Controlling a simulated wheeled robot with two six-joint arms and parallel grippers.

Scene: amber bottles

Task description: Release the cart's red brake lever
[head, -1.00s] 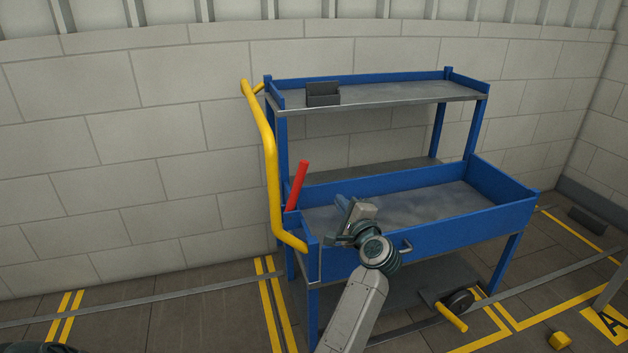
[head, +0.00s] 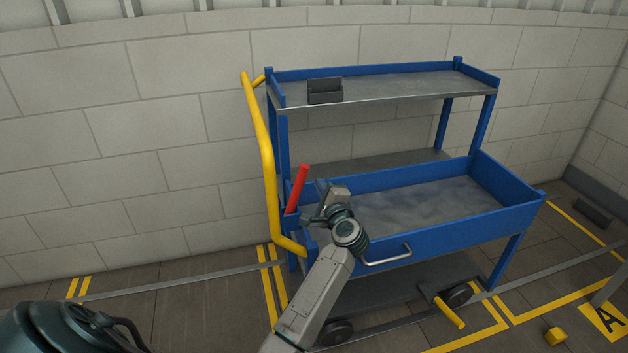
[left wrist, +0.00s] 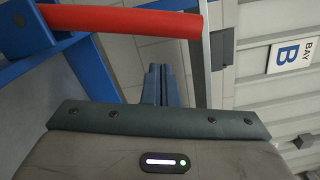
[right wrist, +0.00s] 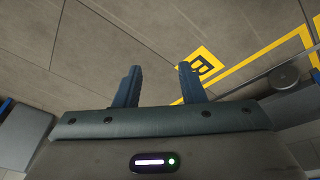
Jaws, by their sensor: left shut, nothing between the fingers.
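The red brake lever (head: 297,189) rises from the left end of the blue cart (head: 423,247), close to the yellow handle, tilted slightly right at its top. In the left wrist view the lever (left wrist: 120,21) lies across the upper left, its free end near the middle top. My left gripper (head: 313,203) is just right of the lever in the head view. Its fingers (left wrist: 162,84) are closed together and empty, pointing towards the lever without gripping it. My right gripper (right wrist: 160,84) is open and empty above the floor.
The yellow handle (head: 265,160) runs down the cart's left end. A small dark box (head: 325,96) sits on the top shelf. A wheel with a yellow pedal (head: 450,312) is low at the front. A block wall stands behind; floor at left is clear.

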